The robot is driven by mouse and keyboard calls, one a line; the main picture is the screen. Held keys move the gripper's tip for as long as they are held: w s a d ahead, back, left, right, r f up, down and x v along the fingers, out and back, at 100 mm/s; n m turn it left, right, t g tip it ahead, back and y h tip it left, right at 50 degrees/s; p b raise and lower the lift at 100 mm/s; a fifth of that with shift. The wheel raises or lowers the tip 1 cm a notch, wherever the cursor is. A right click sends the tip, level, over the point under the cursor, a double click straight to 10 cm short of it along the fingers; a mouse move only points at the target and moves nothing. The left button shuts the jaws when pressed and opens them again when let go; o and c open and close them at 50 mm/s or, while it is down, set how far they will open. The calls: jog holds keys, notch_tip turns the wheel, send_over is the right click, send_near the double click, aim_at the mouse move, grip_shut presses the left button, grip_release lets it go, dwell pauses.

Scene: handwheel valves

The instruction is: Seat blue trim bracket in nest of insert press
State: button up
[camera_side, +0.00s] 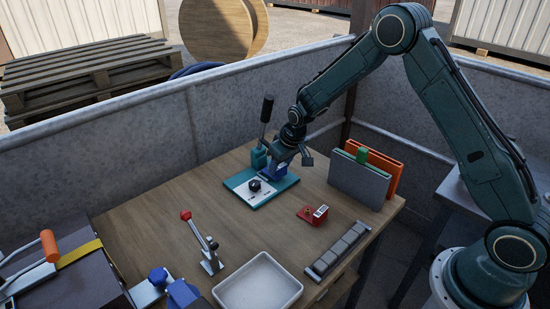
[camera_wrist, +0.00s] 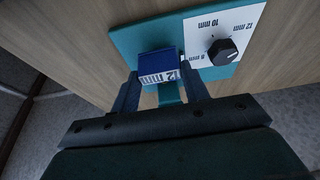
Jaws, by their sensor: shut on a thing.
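The blue trim bracket (camera_wrist: 160,65) carries a white label reading 12 mm in the wrist view. My gripper (camera_wrist: 163,88) is shut on it, with one finger at each side. In the side view my gripper (camera_side: 281,163) holds the bracket (camera_side: 274,172) low at the back right of the insert press (camera_side: 266,200). The press has a teal base, a teal post and an upright black lever (camera_side: 266,108). Its white panel (camera_wrist: 195,27) has a black dial (camera_wrist: 222,52) with 8, 10 and 12 mm marks. The nest is hidden, and I cannot tell whether the bracket touches it.
A red piece with a white label (camera_side: 312,214) lies right of the press. A grey slotted strip (camera_side: 337,250), a white tray (camera_side: 258,284) and a red-knobbed lever (camera_side: 205,242) stand nearer. Grey and orange upright panels (camera_side: 358,181) stand at right. Bare wood lies between.

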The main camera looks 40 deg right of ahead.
jog(key=shift+f, duration=0.65)
jog(key=o, duration=0.9)
jog(key=shift+o, duration=0.2)
jog(key=shift+r, duration=0.1)
jog(key=v, duration=1.3)
jog(key=shift+r, duration=0.3)
jog(key=shift+s, duration=0.2)
